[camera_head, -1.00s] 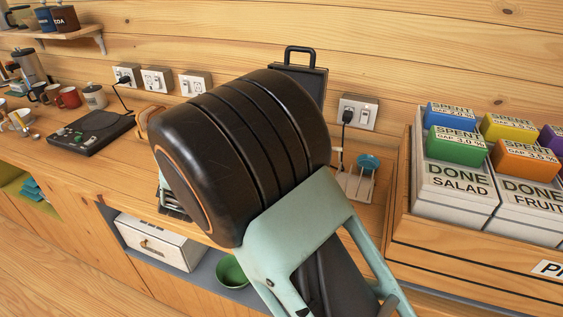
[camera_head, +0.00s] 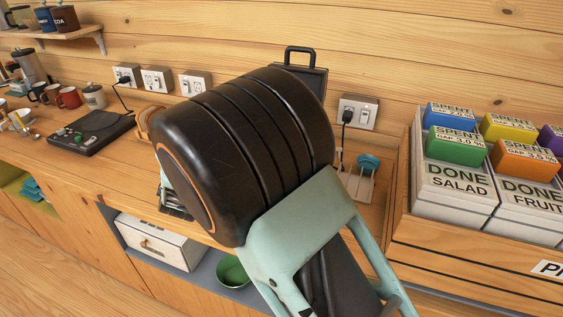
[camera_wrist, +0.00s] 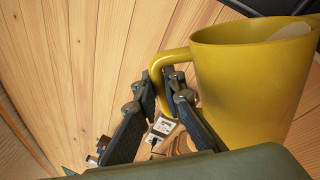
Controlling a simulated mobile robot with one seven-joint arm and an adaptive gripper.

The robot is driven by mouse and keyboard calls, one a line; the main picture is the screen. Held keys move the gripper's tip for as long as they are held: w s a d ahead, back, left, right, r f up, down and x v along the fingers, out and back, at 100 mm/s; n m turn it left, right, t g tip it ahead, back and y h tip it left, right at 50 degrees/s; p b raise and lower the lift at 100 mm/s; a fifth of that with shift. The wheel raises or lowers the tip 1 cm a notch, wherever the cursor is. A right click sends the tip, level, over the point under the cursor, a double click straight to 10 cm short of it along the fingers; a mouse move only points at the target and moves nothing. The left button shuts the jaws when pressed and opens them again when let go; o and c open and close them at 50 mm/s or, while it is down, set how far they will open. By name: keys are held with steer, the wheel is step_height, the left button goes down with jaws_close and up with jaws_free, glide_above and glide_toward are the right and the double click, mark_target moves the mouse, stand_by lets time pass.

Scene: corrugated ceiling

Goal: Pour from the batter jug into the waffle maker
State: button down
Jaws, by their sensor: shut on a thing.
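The mustard-yellow batter jug (camera_wrist: 245,85) fills the right of the wrist view, with its handle toward my gripper (camera_wrist: 165,88). The fingers are shut on the handle. A pale patch shows just inside the rim. The wall planks run steeply in this view, so the jug looks tilted in the room; how far I cannot tell. In the head view my arm hides the jug and most of the gripper. A dark upright panel with a loop handle (camera_head: 304,70), apparently the waffle maker's raised lid, stands behind my arm; its lower part is hidden.
A wooden crate (camera_head: 400,215) with labelled boxes stands at the right. A small rack with a blue item (camera_head: 368,163) is beside it. A black hotplate (camera_head: 92,132), mugs (camera_head: 69,97) and a canister (camera_head: 95,97) stand on the counter at left. A green bowl (camera_head: 232,271) sits below.

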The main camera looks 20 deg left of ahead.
steer(key=shift+d+r+m, duration=0.25)
steer(key=shift+r+m, duration=0.05)
steer(key=shift+r, duration=0.1)
stand_by(1.0)
